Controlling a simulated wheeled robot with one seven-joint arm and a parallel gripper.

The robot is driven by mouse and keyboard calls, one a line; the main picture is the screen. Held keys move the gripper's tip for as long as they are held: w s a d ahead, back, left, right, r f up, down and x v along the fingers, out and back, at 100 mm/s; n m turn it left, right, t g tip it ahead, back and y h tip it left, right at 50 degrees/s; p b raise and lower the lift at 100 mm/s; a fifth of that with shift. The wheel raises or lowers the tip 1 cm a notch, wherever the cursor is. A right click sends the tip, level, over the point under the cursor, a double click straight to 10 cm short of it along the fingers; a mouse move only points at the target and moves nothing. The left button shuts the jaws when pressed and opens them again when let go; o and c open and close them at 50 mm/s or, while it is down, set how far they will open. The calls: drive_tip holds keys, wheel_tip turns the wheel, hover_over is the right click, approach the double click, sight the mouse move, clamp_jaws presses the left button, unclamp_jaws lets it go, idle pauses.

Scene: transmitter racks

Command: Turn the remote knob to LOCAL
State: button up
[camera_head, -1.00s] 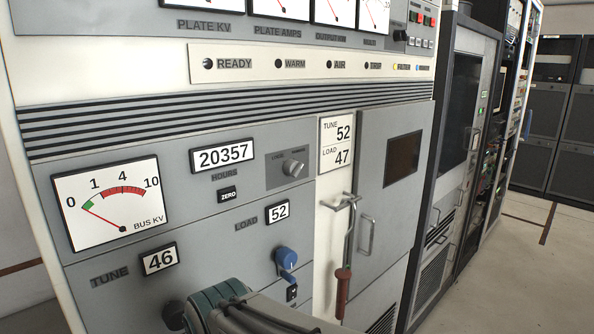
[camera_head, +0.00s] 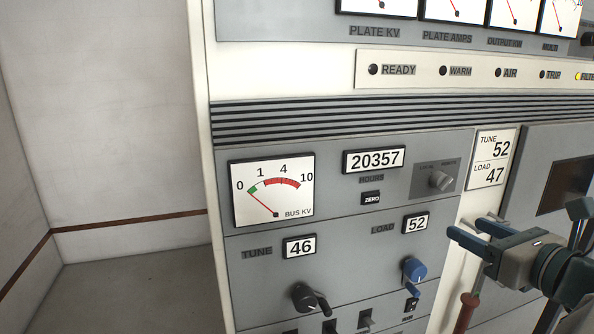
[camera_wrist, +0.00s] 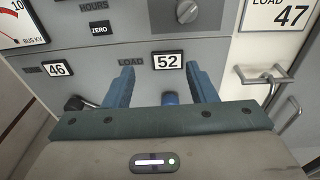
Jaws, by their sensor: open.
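The LOCAL/REMOTE knob (camera_head: 439,181) is a small grey knob on a darker grey plate, right of the hours counter. Its labels are faint, and its exact setting is hard to read. It also shows at the top of the wrist view (camera_wrist: 187,11). My gripper (camera_head: 468,230) is open and empty, with blue fingers, in front of the panel and lower right of the knob in the head view. In the wrist view its fingers (camera_wrist: 160,72) point up, with the LOAD display (camera_wrist: 167,61) between them. The knob lies beyond the fingertips, apart from them.
Below the LOAD display are a blue knob (camera_head: 414,270) and small switches. A black TUNE crank (camera_head: 308,299) sits lower left. A door handle (camera_wrist: 263,76) and red-handled lever (camera_head: 466,312) stand to the right. Bare floor (camera_head: 140,280) lies left.

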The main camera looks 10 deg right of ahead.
sight(447, 185)
drive_tip(key=s+d+r+m+t+h, duration=0.2)
drive_tip(key=d+r, duration=0.1)
drive_tip(key=w+p, duration=0.2)
drive_tip(key=w, duration=1.1)
drive_tip(key=shift+w+a+f+p, duration=0.1)
drive_tip(key=shift+w+f+p, duration=0.05)
drive_tip(key=shift+w+p, duration=0.2)
drive_tip(key=shift+c, duration=0.2)
drive_tip(key=c, duration=0.9)
